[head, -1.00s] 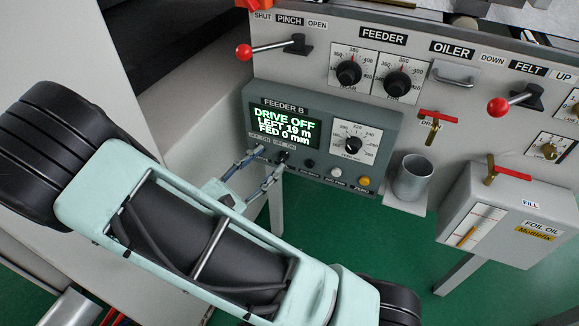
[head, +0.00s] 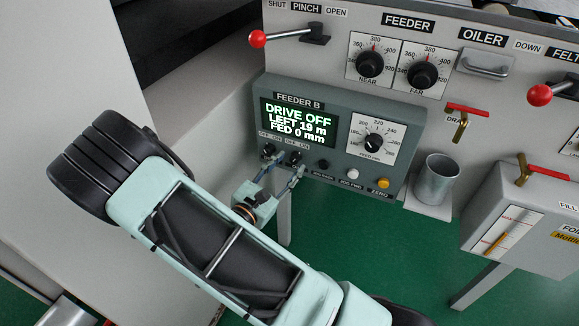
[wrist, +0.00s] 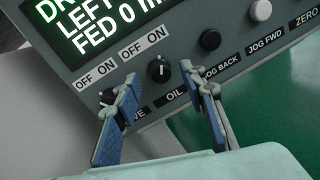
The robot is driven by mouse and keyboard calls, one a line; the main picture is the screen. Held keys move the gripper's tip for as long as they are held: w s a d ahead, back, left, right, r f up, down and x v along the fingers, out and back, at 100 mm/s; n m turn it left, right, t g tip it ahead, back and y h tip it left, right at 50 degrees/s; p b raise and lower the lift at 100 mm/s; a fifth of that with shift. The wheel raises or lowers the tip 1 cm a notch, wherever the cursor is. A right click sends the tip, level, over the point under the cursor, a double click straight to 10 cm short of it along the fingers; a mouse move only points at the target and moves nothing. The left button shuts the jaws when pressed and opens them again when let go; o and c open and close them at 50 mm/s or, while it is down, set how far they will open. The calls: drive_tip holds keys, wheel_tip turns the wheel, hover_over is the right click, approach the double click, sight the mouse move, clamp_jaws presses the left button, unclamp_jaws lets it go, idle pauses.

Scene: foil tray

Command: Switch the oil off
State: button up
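The OIL switch (wrist: 160,71) is a small black knob with a white mark, under OFF and ON labels on the Feeder B panel (head: 415,125). Its mark points up in the wrist view, seemingly towards the ON side. In the head view the knob (head: 295,157) is small and close to my fingertips. My gripper (wrist: 160,82) is open, with one blue-padded finger on each side of the OIL knob, and no clear contact shows. It also shows in the head view (head: 287,168). The DRIVE switch (wrist: 106,96) is partly hidden behind the left finger.
Right of the OIL switch are the black JOG BACK button (wrist: 210,40), white JOG FWD button (wrist: 261,10) and yellow ZERO button (head: 384,183). The display (head: 297,123) reads DRIVE OFF. A metal cup (head: 437,180) and oil tank (head: 520,220) stand to the right.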

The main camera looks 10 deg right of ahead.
drive_tip(key=shift+w+d, duration=0.4)
drive_tip(key=shift+w, duration=0.05)
clamp_jaws()
